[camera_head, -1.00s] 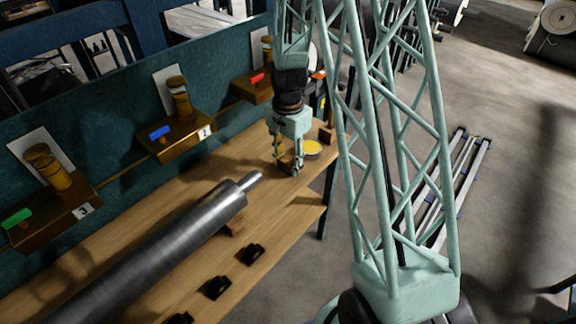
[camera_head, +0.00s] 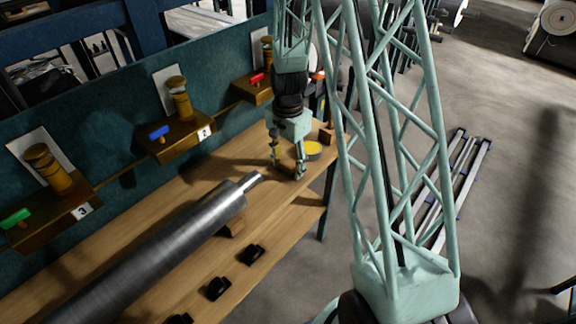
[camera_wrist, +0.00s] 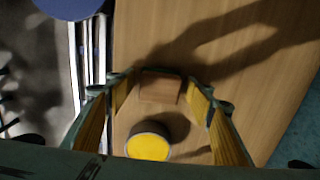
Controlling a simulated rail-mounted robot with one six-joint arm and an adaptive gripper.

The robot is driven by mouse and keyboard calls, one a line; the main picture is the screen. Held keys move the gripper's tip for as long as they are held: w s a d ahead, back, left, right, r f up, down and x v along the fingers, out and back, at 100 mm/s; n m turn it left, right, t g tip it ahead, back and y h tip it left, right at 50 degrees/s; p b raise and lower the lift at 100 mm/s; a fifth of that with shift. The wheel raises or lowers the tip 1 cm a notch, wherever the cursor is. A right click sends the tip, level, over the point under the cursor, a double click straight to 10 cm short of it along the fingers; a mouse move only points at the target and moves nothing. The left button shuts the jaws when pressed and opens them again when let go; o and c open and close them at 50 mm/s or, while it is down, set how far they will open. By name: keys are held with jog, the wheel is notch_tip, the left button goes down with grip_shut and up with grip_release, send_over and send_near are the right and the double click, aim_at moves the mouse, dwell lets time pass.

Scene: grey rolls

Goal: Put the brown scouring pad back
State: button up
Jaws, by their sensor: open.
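My gripper (camera_head: 287,168) points down over the right end of the wooden bench. Its yellow-lined fingers are open and apart in the wrist view. A brown block-like piece, apparently the brown scouring pad (camera_wrist: 160,87), lies on the bench and shows between the fingertips in the wrist view. I cannot tell whether a finger touches it. In the head view the fingers partly hide that spot. A round tin with a yellow top (camera_wrist: 148,146) stands close to the pad; it also shows right of the gripper in the head view (camera_head: 313,149).
A long steel roll (camera_head: 170,250) lies along the bench (camera_head: 285,215), its shaft end near my gripper. Several black holders (camera_head: 218,287) line the front. Brass fittings with blue (camera_head: 159,133), red and green handles stand along the teal back panel.

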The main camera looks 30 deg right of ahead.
jog(key=shift+r, duration=0.15)
notch_tip(320, 180, up, 12)
jog(key=p, duration=0.2)
dwell(0.8)
jog(key=shift+r, duration=0.15)
dwell(0.5)
notch_tip(320, 180, up, 12)
jog(key=r+n+t, duration=0.1)
jog(key=n, duration=0.3)
send_over(288, 163)
jog(key=s+a, duration=0.4)
jog(key=a, duration=0.1)
jog(key=s+a+r+n, duration=0.3)
jog(key=s+a+r, duration=0.2)
jog(key=s+r, duration=0.3)
jog(key=s+a+r+n+t, duration=0.1)
jog(key=s+a+r+n, duration=0.1)
jog(key=s, duration=0.5)
jog(key=s+a+r+n+t, duration=0.1)
jog(key=s+a+r+n, duration=0.1)
jog(key=s+r, duration=0.3)
jog(key=s+a+r+n+t, duration=0.1)
jog(key=s+a+r+n, duration=0.2)
jog(key=s, duration=0.5)
jog(key=shift+s+r+n, duration=0.3)
jog(key=shift+s+r, duration=0.1)
jog(key=shift+r, duration=0.3)
